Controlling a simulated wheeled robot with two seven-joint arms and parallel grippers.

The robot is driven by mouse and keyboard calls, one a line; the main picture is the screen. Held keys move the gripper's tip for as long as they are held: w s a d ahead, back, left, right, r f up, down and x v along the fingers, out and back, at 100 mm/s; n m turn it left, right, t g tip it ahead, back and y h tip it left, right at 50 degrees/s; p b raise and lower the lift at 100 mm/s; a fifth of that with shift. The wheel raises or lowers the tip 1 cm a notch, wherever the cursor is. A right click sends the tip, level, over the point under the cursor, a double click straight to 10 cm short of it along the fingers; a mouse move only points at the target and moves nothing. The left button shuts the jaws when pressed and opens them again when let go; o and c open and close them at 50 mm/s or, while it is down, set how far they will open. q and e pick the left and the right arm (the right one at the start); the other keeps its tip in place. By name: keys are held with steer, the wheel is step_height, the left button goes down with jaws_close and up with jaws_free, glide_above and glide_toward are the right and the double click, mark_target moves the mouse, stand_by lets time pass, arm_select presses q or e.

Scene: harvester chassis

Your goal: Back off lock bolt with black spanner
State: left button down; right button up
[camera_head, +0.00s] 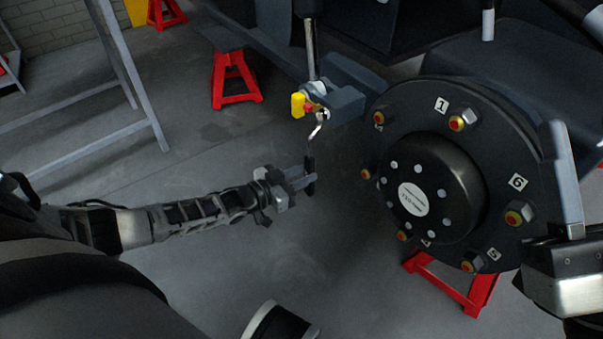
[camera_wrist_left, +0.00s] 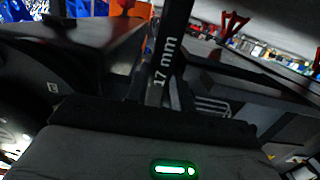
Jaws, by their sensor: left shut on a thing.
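My left gripper (camera_head: 303,181) is shut on the black spanner (camera_head: 310,168), below the chassis bracket. The spanner stands roughly upright, and its bright upper end reaches the small fitting under the rod. In the left wrist view the spanner (camera_wrist_left: 168,62) shows the marking "17 mm". The lock bolt is too small to make out surely; the fitting (camera_head: 318,90) around it has yellow and red parts. I cannot tell whether the spanner is seated on the bolt. My right gripper (camera_head: 562,180) is at the right edge beside the hub; its jaw opening is not clear.
A large black wheel hub (camera_head: 432,190) with numbered studs stands right of the spanner. Red stands (camera_head: 236,80) are on the floor behind, and another red stand (camera_head: 455,285) is under the hub. A grey metal frame (camera_head: 85,150) is at left. Open floor lies below my left gripper.

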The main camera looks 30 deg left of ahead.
arm_select(q)
steer(key=shift+s+d+r+n+h+p, duration=0.15)
steer(key=shift+s+d+n+p, duration=0.2)
steer(key=shift+d+n, duration=0.25)
steer(key=shift+s+d+r+n+h+p, duration=0.15)
steer(key=shift+s+d+n+p, duration=0.2)
steer(key=shift+d, duration=0.45)
steer(key=shift+w, duration=0.1)
steer(key=shift+s+d+r+n+p, duration=0.2)
steer(key=shift+s+d+n+p, duration=0.15)
steer(key=shift+d+n, duration=0.25)
steer(key=shift+s+d+r+n+p, duration=0.2)
steer(key=shift+d+n+p, duration=0.2)
steer(key=shift+d, duration=0.25)
steer(key=shift+d, duration=0.1)
